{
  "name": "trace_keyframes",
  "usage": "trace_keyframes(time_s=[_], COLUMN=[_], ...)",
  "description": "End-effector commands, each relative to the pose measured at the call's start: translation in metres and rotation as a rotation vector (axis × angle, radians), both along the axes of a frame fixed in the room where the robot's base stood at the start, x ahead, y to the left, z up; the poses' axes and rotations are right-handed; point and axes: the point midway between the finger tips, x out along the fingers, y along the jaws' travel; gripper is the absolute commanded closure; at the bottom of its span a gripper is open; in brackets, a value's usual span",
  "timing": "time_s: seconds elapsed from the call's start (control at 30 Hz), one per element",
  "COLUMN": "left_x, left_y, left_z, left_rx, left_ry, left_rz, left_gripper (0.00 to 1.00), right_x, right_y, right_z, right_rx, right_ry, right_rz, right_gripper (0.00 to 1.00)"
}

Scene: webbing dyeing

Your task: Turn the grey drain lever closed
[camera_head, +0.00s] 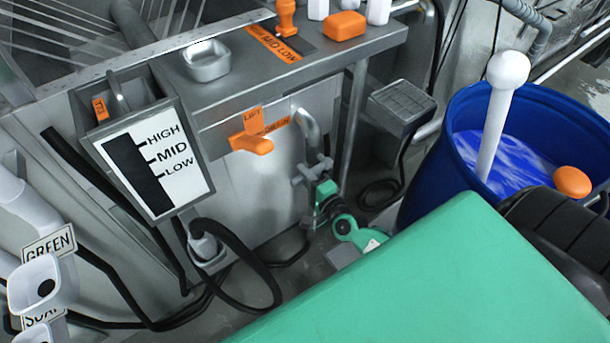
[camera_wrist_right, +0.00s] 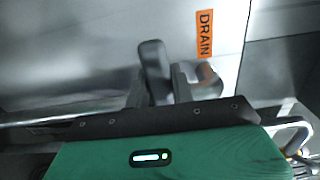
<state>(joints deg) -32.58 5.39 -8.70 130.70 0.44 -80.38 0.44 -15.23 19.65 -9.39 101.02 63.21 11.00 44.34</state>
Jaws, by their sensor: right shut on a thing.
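The grey drain lever (camera_wrist_right: 152,66) shows in the right wrist view as a dark, blunt bar standing up between my finger pads. My right gripper (camera_head: 313,170) is shut on it, with one finger on each side of the bar. In the head view the gripper reaches the lower front of the steel tank, below the curved metal pipe (camera_head: 308,127); the lever is too small there to tell from the fingers. The orange DRAIN label (camera_wrist_right: 204,35) is just right of the lever in the wrist view. My left gripper is not in view.
An orange LIFT handle (camera_head: 251,143) sticks out left of the pipe. A level gauge (camera_head: 152,160) marked HIGH, MID, LOW and a black hose (camera_head: 250,262) are further left. A blue barrel (camera_head: 412,190) stands at the right, with a white rod (camera_head: 495,120) in it. A table leg (camera_head: 353,125) is close to my gripper.

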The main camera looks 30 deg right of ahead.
Motion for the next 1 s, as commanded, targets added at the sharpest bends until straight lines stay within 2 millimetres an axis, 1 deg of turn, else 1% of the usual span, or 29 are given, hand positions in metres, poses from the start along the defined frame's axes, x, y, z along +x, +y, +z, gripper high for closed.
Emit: trace_keyframes(time_s=[0.23, 0.27, 0.3, 0.37, 0.63, 0.77, 0.87, 1.0], left_x=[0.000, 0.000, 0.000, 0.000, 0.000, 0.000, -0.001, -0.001], left_y=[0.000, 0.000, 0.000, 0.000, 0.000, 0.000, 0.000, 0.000], left_z=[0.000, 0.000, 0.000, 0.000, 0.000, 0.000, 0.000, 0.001], left_rx=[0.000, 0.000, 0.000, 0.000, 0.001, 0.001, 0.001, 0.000], left_ry=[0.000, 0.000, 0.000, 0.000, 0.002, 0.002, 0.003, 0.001], left_rz=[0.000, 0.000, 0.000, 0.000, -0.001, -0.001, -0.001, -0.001], left_gripper=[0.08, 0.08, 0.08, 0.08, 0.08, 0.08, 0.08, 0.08], right_x=[0.000, 0.000, 0.000, 0.000, 0.000, -0.006, -0.019, -0.044], right_y=[0.000, 0.000, 0.000, 0.000, 0.000, -0.001, -0.001, -0.004], right_z=[0.001, 0.001, 0.001, 0.001, 0.001, 0.000, -0.001, -0.001], right_rx=[0.006, 0.006, 0.006, 0.005, 0.003, 0.002, 0.002, 0.001], right_ry=[-0.002, -0.002, -0.002, -0.002, -0.001, -0.001, 0.001, 0.002], right_rz=[-0.001, -0.001, -0.001, -0.001, -0.001, 0.000, 0.000, 0.000], right_gripper=[1.00, 0.72, 0.65, 0.55, 0.55, 0.55, 0.55, 0.55])
